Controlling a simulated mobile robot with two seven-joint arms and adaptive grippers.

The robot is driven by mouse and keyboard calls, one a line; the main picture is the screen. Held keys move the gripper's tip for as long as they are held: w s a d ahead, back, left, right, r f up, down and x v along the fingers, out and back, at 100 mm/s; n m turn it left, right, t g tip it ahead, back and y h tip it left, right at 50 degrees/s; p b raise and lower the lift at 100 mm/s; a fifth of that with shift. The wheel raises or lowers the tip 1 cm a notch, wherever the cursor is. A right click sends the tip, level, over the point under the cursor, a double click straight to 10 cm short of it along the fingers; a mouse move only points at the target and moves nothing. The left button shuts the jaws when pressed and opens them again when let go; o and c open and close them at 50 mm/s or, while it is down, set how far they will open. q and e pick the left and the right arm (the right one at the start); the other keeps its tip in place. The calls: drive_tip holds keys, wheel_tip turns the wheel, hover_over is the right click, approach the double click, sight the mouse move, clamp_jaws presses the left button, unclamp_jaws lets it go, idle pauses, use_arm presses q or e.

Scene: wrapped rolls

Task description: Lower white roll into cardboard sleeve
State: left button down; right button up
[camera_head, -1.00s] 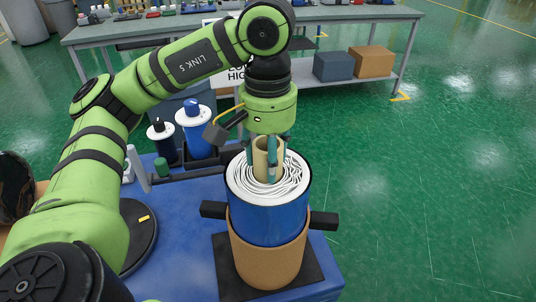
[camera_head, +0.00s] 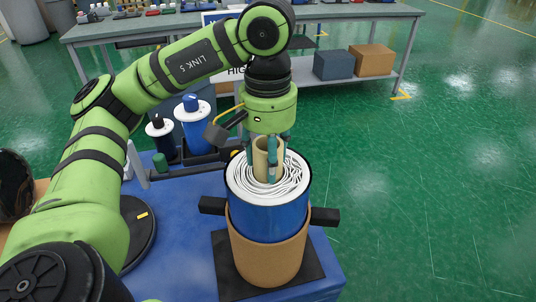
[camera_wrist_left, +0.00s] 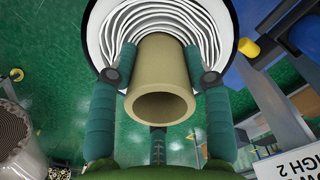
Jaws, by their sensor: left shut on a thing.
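The white roll (camera_head: 290,186) has a white spiral top, a blue outer wrap (camera_head: 268,222) and a tan core tube (camera_head: 261,156). It stands upright with its lower part inside the brown cardboard sleeve (camera_head: 268,259); its blue upper part shows above the rim. The sleeve's inside is hidden. My left gripper (camera_head: 267,172) points down from above, shut on the core tube. In the left wrist view the green fingers (camera_wrist_left: 161,75) lie on both sides of the core tube (camera_wrist_left: 160,78), with the white layers (camera_wrist_left: 160,20) beyond. My right gripper is not in view.
The sleeve stands on a black plate (camera_head: 228,278) on the blue table (camera_head: 185,240), with black blocks (camera_head: 325,217) at its sides. Two capped rolls, one blue (camera_head: 196,132) and one dark (camera_head: 163,141), stand behind left. A grey bench (camera_head: 380,22) is further back.

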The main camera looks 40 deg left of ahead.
use_arm(q)
drive_tip(key=shift+f+b, duration=0.4)
drive_tip(key=shift+f, duration=0.05)
drive_tip(key=shift+c, duration=2.3)
unclamp_jaws()
wheel_tip(320, 180, up, 12)
